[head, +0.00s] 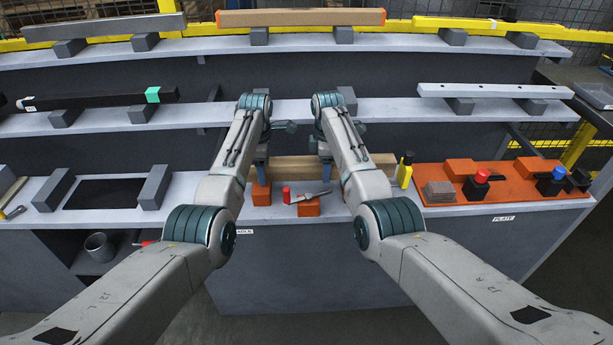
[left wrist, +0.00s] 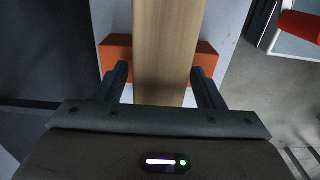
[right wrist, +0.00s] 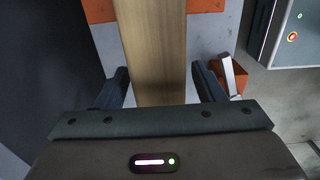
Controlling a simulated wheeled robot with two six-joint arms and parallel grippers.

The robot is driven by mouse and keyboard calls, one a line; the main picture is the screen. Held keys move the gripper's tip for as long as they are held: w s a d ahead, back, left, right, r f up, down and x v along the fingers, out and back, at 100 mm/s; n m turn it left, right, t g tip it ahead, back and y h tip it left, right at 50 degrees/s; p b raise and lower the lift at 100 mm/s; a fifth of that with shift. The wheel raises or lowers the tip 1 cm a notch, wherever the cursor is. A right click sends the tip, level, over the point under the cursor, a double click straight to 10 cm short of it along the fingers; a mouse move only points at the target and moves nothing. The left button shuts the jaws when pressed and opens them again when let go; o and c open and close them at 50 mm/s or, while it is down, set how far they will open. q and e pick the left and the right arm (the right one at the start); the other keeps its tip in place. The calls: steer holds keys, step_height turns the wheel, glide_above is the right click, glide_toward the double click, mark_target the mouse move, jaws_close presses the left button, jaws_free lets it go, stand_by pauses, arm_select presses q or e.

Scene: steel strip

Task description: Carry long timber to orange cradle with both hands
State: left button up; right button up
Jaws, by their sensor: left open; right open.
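The long timber (head: 293,168) is a pale wooden beam lying lengthwise above the front bench. In the left wrist view the timber (left wrist: 168,45) crosses over an orange cradle block (left wrist: 205,62). In the right wrist view the timber (right wrist: 152,50) crosses another orange piece (right wrist: 204,5). An orange block also shows in the head view (head: 261,194). My left gripper (head: 262,168) and right gripper (head: 325,170) are open, with fingers on either side of the timber. Gaps show beside it. My forearms partly hide the timber; exact contact with the blocks is hard to tell.
A small orange block (head: 309,208) with a grey lever and a red cylinder (head: 286,195) stand in front of the timber. A yellow bottle (head: 405,170) and an orange plate (head: 500,184) with tools are to the right. Shelves behind hold other long bars.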

arm_select(q)
step_height(320, 180, up, 11)
steer(key=shift+r, duration=0.2)
arm_select(e)
steer(key=shift+r, duration=0.35)
step_height(320, 180, up, 11)
steer(key=shift+r, duration=0.2)
